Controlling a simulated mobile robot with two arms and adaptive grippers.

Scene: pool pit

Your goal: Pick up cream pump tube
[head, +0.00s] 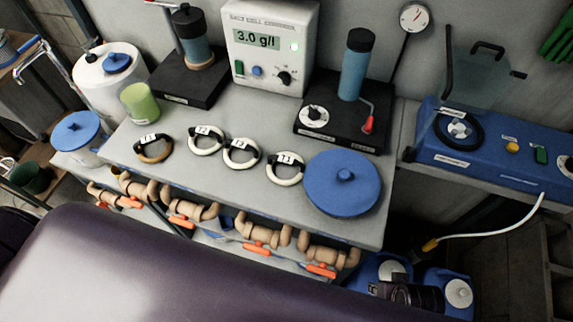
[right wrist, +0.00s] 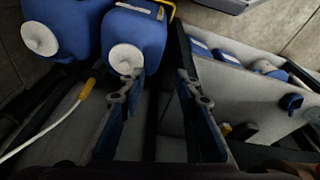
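Several ring-shaped tubes with black connectors and number tags lie in a row on the grey bench. The leftmost ring (head: 154,149) is tan. The others are cream: one left (head: 205,140), one middle (head: 241,154), one right (head: 286,168). None is held, and the tags are too small to read surely. A pale hose (head: 490,234) with a yellow end also hangs from the blue pump box (head: 490,150). My right gripper (right wrist: 158,86) is open and empty in the right wrist view, low beside the blue jugs. My left gripper is out of view.
A blue round lid (head: 343,183) lies at the bench's front right. A green cup (head: 139,103), a meter (head: 270,45) and two black stands stand behind the rings. Pipes with orange-handled valves (head: 258,248) run below the front edge. Blue jugs (right wrist: 132,35) stand low.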

